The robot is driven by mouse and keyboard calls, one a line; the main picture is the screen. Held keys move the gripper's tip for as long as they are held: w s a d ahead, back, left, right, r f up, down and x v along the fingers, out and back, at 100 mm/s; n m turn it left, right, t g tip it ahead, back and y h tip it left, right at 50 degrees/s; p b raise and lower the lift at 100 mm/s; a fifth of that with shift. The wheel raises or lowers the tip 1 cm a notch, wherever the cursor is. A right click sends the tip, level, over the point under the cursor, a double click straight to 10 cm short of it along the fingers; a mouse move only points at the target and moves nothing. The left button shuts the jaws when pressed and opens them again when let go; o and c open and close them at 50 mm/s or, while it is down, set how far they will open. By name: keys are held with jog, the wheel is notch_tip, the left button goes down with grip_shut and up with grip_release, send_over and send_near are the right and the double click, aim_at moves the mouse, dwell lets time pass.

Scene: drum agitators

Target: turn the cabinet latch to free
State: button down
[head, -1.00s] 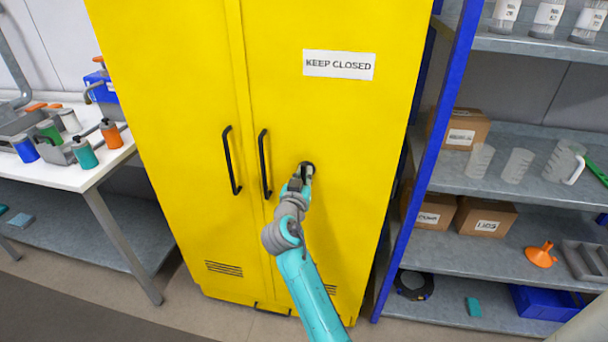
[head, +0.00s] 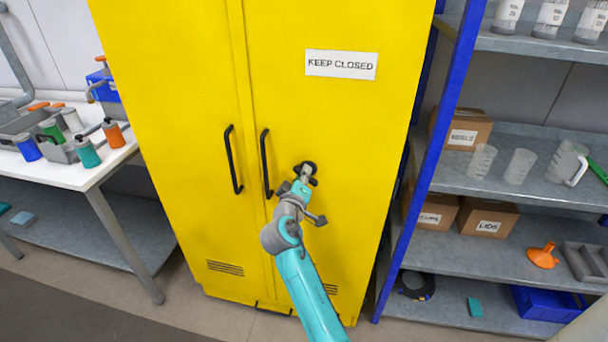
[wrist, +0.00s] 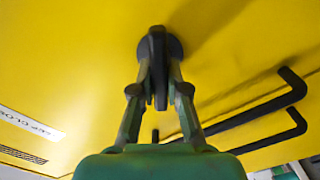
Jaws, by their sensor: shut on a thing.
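The yellow cabinet (head: 340,120) stands straight ahead with both doors shut. Its dark round latch (head: 312,167) is on the right door, to the right of the black handles. In the wrist view the latch (wrist: 158,60) shows as a dark knob with a long grip bar on a round base. My gripper (head: 304,172) is at the latch, and in the wrist view its two fingers (wrist: 159,80) are closed on both sides of the bar. In the head view the gripper hides part of the latch.
Two black handles (head: 265,163) stick out just left of the latch; they also show in the wrist view (wrist: 262,112). A white workbench (head: 95,172) with bottles is at left. A shelf rack (head: 500,180) with boxes and jugs is at right.

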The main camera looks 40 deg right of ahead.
jog(key=n, duration=0.3)
jog(key=shift+a+f+n, duration=0.1)
jog(key=shift+f+n, duration=0.05)
jog(key=shift+n, duration=0.25)
jog(key=shift+w+f+n, duration=0.1)
jog(key=shift+n, duration=1.7)
jog(key=c, duration=1.2)
grip_release()
jog(key=shift+o, duration=0.2)
jog(key=v, duration=1.2)
jog(key=shift+f, duration=0.15)
